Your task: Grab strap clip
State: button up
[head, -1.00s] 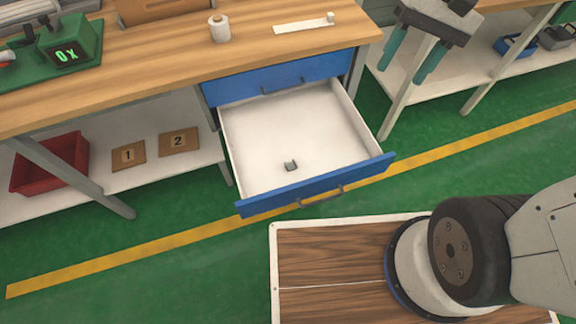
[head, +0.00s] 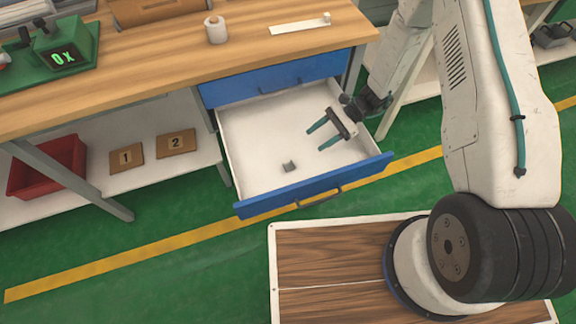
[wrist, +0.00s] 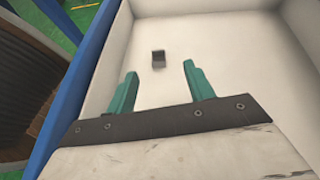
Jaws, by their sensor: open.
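The strap clip is a small grey piece (head: 288,167) lying on the white floor of the open lower drawer (head: 262,130), toward its front. It also shows in the wrist view (wrist: 158,59), ahead of the fingertips and roughly between their lines. My gripper (head: 314,137) has two green fingers spread apart with nothing between them. In the head view it is over the right part of the drawer, to the right of the clip, with its fingers pointing left. In the wrist view my gripper (wrist: 160,80) is apart from the clip.
The drawer's blue front (head: 315,186) and white side walls surround the clip. The closed upper blue drawer (head: 290,78) and wooden bench top (head: 130,70) are behind and above. A red bin (head: 48,167) and two numbered boards (head: 176,143) sit on the lower shelf at left.

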jog(key=m, duration=0.1)
send_near(297, 164)
jog(key=shift+s+a+r+y, duration=0.15)
jog(key=shift+s+a, duration=0.05)
jog(key=shift+a, duration=0.2)
jog(key=shift+s+a+r+y, duration=0.15)
jog(key=shift+s+a, duration=0.05)
jog(key=shift+a, duration=0.2)
jog(key=shift+s+a+f, duration=0.15)
jog(key=shift+a+f, duration=0.05)
jog(key=shift+a, duration=0.05)
jog(key=x, duration=0.7)
jog(key=shift+a+r, duration=0.1)
jog(key=shift+r, duration=0.15)
jog(key=c, duration=1)
